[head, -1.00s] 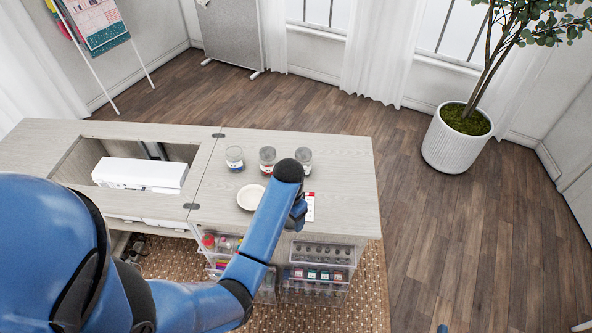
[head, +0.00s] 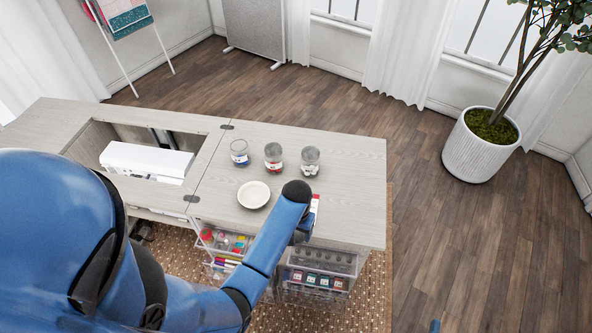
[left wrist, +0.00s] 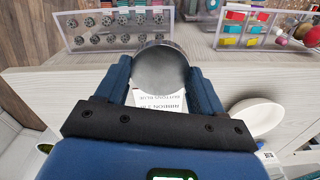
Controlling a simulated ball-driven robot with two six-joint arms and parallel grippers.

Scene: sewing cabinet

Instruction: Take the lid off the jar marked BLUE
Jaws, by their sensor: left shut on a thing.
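Three small glass jars stand in a row on the cabinet top. The left jar (head: 239,153) has a blue mark and looks open at the top. The middle jar (head: 273,156) has a red mark, and the right jar (head: 310,160) looks grey; both seem covered. My left gripper (left wrist: 158,72) is shut on a round dark grey lid (left wrist: 160,68), held above the cabinet's front edge. In the head view my own arm mostly hides this gripper (head: 299,235) and the lid.
A white saucer (head: 253,195) lies empty in front of the jars. A white printed card (left wrist: 150,132) lies under the held lid. Clear drawers (head: 322,262) with small items stand out below the front edge. The cabinet top's right side (head: 355,190) is clear.

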